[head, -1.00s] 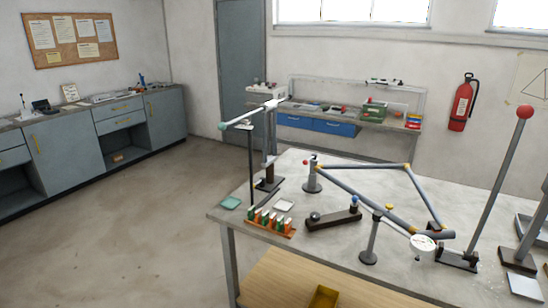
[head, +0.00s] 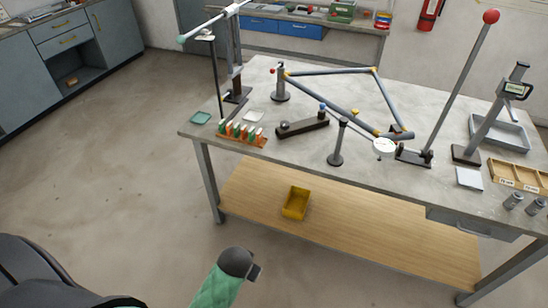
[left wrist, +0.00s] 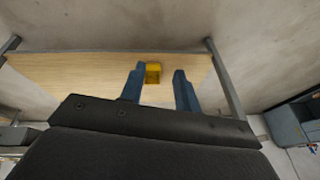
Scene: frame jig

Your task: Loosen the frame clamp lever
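A blue-grey bicycle frame (head: 325,93) is held on posts on the workbench. Several levers show in the head view: a long grey one with a red ball (head: 465,85) at the right, a teal-tipped one (head: 205,25) at the left, and a dark bar with a blue knob (head: 303,127) in front of the frame. A small red knob (head: 272,71) sits by the frame's left post. I cannot tell which is the frame clamp lever. My left gripper (left wrist: 160,72) shows in the left wrist view, open and empty, away from the levers. My right gripper is not visible.
The workbench (head: 225,165) has a wooden lower shelf (head: 360,240) with a yellow bin (head: 297,203), also in the left wrist view (left wrist: 153,73). An orange rack (head: 242,140), a dial gauge (head: 384,148) and a parts tray (head: 515,175) are on top. The floor before the bench is clear.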

